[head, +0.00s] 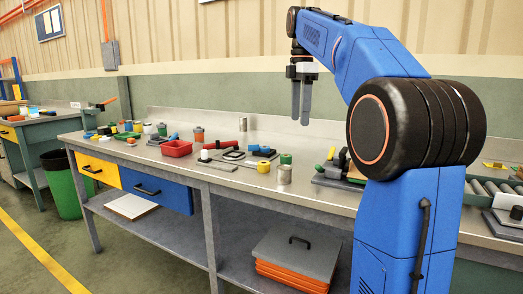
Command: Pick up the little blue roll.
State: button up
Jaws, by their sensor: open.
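I cannot make out the little blue roll for certain. Another small blue item (174,136) lies farther left, behind the red bin. My gripper (300,121) hangs above the back of the bench, fingers pointing down, open with a narrow gap and nothing between them. It is well above the bench items and to the right of both blue pieces.
A red bin (177,148), a grey cylinder (284,174), a green-topped can (286,158) and a red-handled tool (220,144) stand or lie on the bench. At the right are rollers (488,187). The front bench strip is mostly clear. A green waste bin (62,186) stands at left.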

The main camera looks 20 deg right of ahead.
aim_at(264, 149)
jog(key=i, duration=0.85)
